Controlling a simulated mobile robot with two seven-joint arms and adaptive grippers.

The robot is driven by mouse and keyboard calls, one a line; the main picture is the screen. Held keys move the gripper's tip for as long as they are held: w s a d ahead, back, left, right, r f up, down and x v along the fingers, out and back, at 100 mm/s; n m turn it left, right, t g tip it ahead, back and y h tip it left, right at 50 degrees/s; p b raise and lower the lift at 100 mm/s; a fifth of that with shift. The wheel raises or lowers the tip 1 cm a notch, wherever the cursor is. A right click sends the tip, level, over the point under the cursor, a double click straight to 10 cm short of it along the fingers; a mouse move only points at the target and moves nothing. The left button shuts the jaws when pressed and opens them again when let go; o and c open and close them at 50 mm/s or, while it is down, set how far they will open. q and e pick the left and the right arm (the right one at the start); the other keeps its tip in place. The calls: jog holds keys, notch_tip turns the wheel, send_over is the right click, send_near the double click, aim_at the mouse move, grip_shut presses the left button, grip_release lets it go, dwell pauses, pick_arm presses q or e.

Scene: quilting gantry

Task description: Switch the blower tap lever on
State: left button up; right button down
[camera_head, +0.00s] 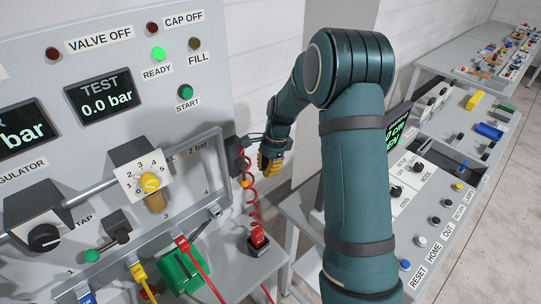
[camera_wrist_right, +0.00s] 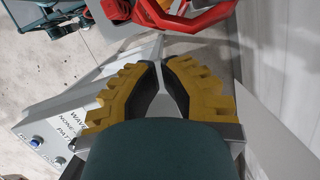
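A label ending in TAP (camera_head: 84,216) is on the grey panel at lower left in the head view. Near it is a black tap body (camera_head: 116,221) with a short lever ending in a green knob (camera_head: 92,256). I cannot read whether this is the blower tap. My right gripper (camera_head: 271,165) is to the right of the panel's edge, well away from that lever. My left gripper is out of view.
A black fitting (camera_head: 238,146) with a red coiled hose (camera_head: 252,205) hangs at the panel's right edge, close to my right gripper. A red part (camera_wrist_right: 190,22) lies beyond the fingertips in the wrist view. A control bench (camera_head: 440,205) stands at right.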

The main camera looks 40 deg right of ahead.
aim_at(244, 176)
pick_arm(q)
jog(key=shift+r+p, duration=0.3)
pick_arm(e)
jog(key=a, duration=0.4)
jog(key=shift+w+f, duration=0.1)
jog(key=shift+w, duration=0.15)
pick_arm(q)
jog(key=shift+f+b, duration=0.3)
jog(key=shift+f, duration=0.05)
pick_arm(e)
jog(key=shift+a+f+y, duration=0.2)
jog(key=shift+a+y, duration=0.2)
jog(key=shift+y, duration=0.5)
